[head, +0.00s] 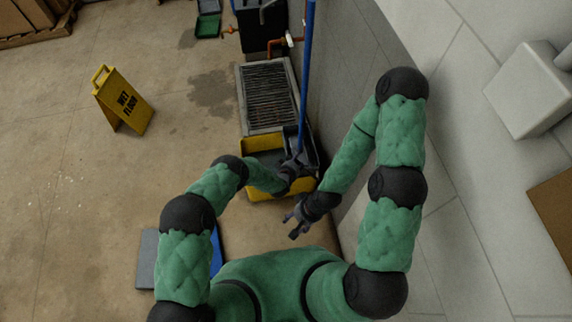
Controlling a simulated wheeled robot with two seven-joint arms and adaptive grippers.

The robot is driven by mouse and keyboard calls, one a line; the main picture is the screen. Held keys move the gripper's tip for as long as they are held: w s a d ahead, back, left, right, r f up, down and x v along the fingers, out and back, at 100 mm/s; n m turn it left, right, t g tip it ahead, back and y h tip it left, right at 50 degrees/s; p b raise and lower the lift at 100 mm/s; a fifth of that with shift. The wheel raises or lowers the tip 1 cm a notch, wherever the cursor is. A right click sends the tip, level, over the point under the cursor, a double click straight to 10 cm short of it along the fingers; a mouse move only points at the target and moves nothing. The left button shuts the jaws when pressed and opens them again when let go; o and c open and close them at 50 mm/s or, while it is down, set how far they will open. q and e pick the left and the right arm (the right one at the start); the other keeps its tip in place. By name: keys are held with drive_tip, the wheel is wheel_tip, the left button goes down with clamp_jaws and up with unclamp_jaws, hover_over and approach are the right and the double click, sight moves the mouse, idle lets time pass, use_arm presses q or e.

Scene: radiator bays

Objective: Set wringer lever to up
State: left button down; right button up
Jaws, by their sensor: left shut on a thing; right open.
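A yellow mop bucket (262,187) with a dark wringer stands on the floor in front of me, beside the wall. A long blue pole (306,75) rises from the bucket's right side. My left gripper (297,160) is over the bucket's right part, near the foot of the blue pole. It is shut on a small part there, seemingly the wringer lever. The fingers hide most of that part, and I cannot make out the lever's angle. My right gripper (292,222) is open and empty, nearer to me than the bucket and apart from it.
A floor grate (269,96) lies just behind the bucket, with a dark unit and pipes (280,43) beyond. The wall (350,75) is close on the right. A yellow wet-floor sign (123,100) stands left. The floor between sign and bucket is free.

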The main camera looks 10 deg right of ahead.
use_arm(q)
drive_tip(key=d+r+m+y+b, duration=0.2)
drive_tip(key=d+y+b, duration=0.1)
drive_tip(key=d, duration=0.9)
drive_tip(key=shift+r+g+y+b, duration=0.3)
drive_tip(key=shift+r+y+b, duration=0.1)
drive_tip(key=shift+b, duration=0.1)
drive_tip(key=shift+s, duration=0.1)
drive_tip(key=c, duration=0.6)
unclamp_jaws()
drive_tip(key=shift+c, duration=0.2)
drive_tip(key=shift+r, duration=0.1)
drive_tip(key=shift+r, duration=0.1)
